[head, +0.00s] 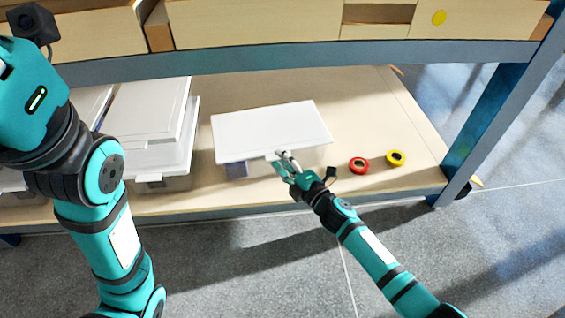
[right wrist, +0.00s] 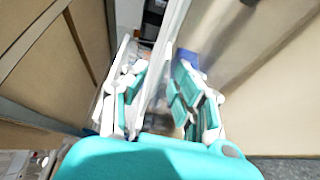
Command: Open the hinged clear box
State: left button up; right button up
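The clear box (head: 310,157) stands on the wooden shelf, with a flat white lid (head: 265,127) over it. The lid looks closed. Something blue shows through the box's front left. My right gripper (head: 284,162) is at the front edge of the lid. In the right wrist view, its fingers (right wrist: 161,92) are apart, with a thin pale edge, apparently the lid's, running between them. I see no clear contact on both sides. My left arm is at the left of the head view, but its gripper is out of view.
Other white-lidded boxes (head: 165,150) are stacked to the left. A red tape roll (head: 359,165) and a yellow tape roll (head: 396,158) lie to the right on the shelf (head: 400,120). A grey beam (head: 300,57) and wooden drawers (head: 250,22) are above.

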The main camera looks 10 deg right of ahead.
jog(key=shift+c, duration=0.3)
grip_shut()
dwell(0.3)
